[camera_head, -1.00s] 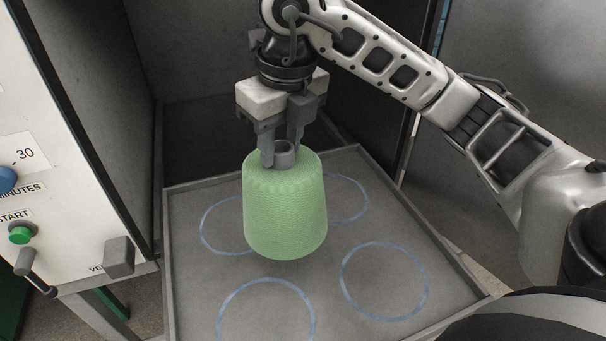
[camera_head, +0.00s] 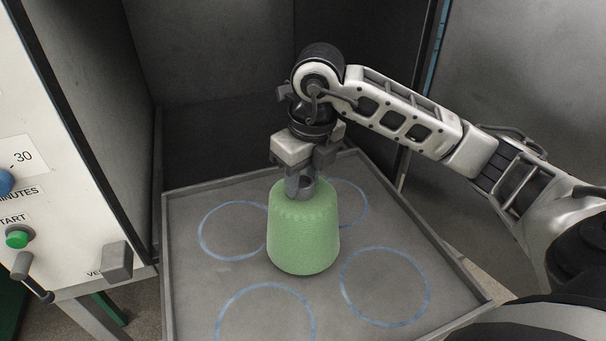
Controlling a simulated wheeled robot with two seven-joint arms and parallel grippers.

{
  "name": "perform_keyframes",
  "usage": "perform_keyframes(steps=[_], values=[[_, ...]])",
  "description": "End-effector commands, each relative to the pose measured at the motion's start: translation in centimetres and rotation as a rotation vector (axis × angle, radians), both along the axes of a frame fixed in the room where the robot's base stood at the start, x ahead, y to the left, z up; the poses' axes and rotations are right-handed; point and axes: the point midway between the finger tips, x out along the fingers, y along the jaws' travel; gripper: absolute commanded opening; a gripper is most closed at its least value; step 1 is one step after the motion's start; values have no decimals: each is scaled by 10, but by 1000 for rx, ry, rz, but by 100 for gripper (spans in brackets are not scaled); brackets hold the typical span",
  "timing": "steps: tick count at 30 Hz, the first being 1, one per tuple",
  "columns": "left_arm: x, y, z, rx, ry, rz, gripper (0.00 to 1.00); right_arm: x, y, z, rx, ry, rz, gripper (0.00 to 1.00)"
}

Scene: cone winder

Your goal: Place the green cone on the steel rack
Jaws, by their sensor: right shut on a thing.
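The green cone (camera_head: 304,232) is upright at the middle of the grey tray-like rack (camera_head: 190,290) in the head view. My right gripper (camera_head: 302,186) is above it, shut on the tube at the cone's top. The cone covers part of the far right blue circle on the rack. I cannot tell whether its base touches the rack surface or hangs just above it. My left gripper is not in view.
Blue circles mark the rack surface, at near left (camera_head: 266,286), near right (camera_head: 428,290) and far left (camera_head: 201,232); all are empty. A raised rim edges the rack. A white control panel (camera_head: 60,240) with a protruding lever (camera_head: 35,285) stands at left. Dark walls rise behind.

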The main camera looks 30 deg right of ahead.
Motion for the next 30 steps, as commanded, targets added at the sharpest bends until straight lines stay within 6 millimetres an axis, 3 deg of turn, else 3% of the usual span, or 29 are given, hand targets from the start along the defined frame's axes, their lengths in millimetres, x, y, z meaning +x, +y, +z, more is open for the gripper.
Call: perform_keyframes(steps=[8, 9, 11, 23, 30], values=[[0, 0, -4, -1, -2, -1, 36, 1, 0, -2, 1, -5, -1, 0], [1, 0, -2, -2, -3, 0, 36, 0, 0, -3, 0, 0, 0, 42], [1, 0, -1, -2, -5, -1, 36, 0, 0, -3, 0, 1, 0, 56], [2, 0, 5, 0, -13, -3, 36, 0, 0, 6, 1, -2, 0, 56], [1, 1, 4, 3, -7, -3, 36, -6, -1, 54, 2, -7, 0, 56]])
